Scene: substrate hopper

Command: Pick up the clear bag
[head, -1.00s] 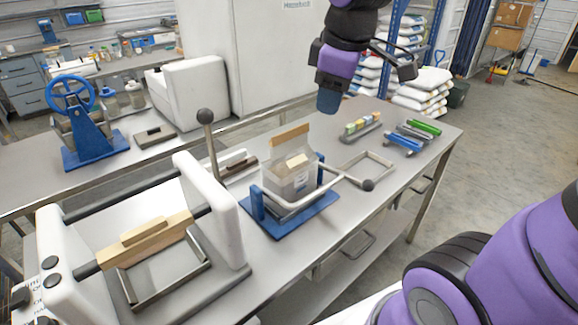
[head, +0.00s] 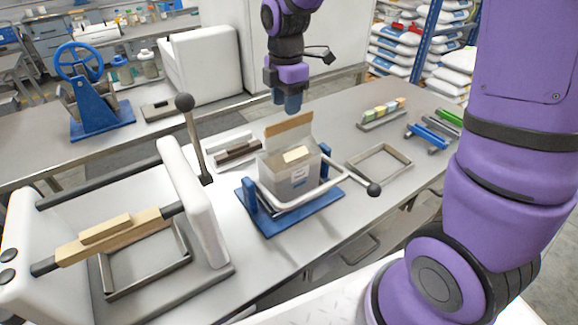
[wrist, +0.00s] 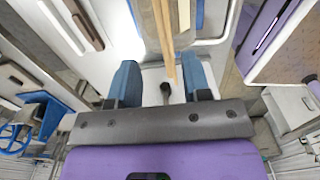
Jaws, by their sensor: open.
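The clear bag (head: 287,178) stands upright in a blue-based stand (head: 262,226) with a pale bent bar around it. It has a white label, something tan inside, and a tan strip (head: 290,125) along its raised top. My gripper (head: 287,106) points down just above the strip in the head view, with a small gap in the picture. In the wrist view, the open blue fingers (wrist: 160,78) stand apart with nothing held. The tan strip (wrist: 164,32) shows edge-on between the lines of the fingers; the rest of the bag is hard to make out there.
A lever with a dark ball (head: 184,102) rises left of the bag, beside a white-framed press (head: 192,200). A ball-ended handle (head: 373,189) and an empty metal frame (head: 381,161) are to the right. A block rack (head: 383,114) stands behind.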

